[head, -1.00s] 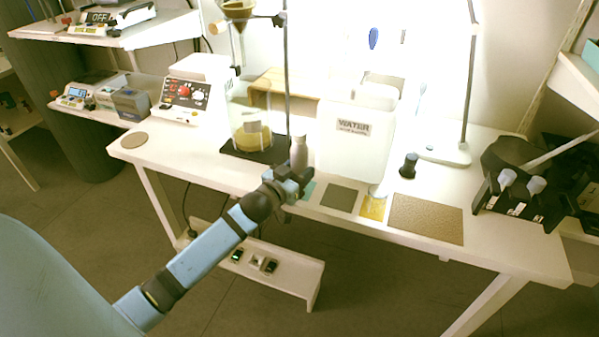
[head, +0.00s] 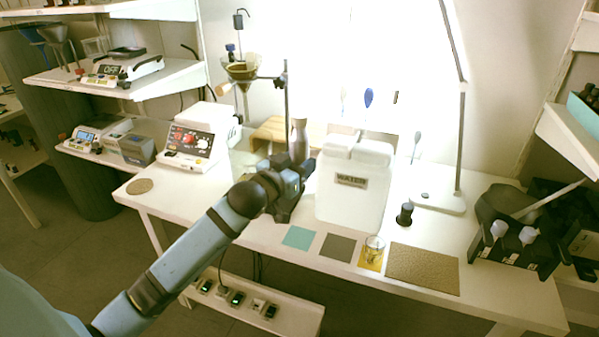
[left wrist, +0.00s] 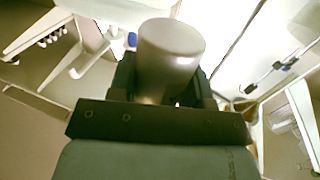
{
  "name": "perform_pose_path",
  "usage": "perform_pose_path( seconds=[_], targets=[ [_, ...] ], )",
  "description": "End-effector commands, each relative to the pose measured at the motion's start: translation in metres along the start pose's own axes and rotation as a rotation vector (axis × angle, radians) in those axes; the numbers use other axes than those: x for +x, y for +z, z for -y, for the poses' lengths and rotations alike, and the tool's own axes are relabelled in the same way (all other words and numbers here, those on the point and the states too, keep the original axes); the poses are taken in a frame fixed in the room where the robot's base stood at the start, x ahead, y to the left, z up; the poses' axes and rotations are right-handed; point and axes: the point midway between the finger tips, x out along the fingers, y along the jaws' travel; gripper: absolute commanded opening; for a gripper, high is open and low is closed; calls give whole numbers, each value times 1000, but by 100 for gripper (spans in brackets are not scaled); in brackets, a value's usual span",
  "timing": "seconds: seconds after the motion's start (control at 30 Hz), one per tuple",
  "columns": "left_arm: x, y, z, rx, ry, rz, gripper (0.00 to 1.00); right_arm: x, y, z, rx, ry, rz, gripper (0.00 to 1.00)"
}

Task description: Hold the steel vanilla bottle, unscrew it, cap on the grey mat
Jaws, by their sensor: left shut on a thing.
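My left gripper (head: 297,168) is shut on a grey metal bottle (head: 299,142) and holds it roughly upright above the table, left of the water jug. In the left wrist view the bottle (left wrist: 168,55) stands between the dark fingers of my left gripper (left wrist: 165,88). No label shows on it, and I cannot make out a separate cap. The grey mat (head: 336,247) lies bare near the table's front edge, between a teal mat (head: 298,237) and a yellow mat (head: 364,265). My right gripper is not in view.
The white water jug (head: 350,203) stands right behind the mats. A small glass (head: 374,247) is on the yellow mat. A dark small bottle (head: 405,214) and a brown mat (head: 423,270) are to the right. A stand with a funnel (head: 241,71) rises behind my left arm.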

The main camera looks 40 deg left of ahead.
Motion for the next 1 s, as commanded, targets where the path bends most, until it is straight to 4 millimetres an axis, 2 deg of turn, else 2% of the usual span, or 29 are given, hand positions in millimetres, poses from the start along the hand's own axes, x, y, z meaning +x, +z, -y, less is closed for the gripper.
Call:
perform_pose_path(
  seconds=[0.27, 0.3, 0.43, 0.47, 0.8, 0.87, 1.0],
  targets=[
    [0, -2, 0, 0, 0, -1, 16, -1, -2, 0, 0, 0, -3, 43],
    [0, -2, 0, 0, 0, -1, 36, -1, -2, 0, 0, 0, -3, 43],
    [0, -2, 0, 0, 0, -1, 6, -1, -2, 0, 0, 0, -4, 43],
    [0, -2, 0, 0, 0, -1, 2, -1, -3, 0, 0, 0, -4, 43],
    [-2, 0, -4, -1, 1, 0, 2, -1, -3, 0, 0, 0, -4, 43],
    [-5, 3, -12, -3, 3, 1, 2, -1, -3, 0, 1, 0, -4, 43],
    [-21, 12, -47, -4, 4, 4, 2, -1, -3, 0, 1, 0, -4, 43]
  ],
)
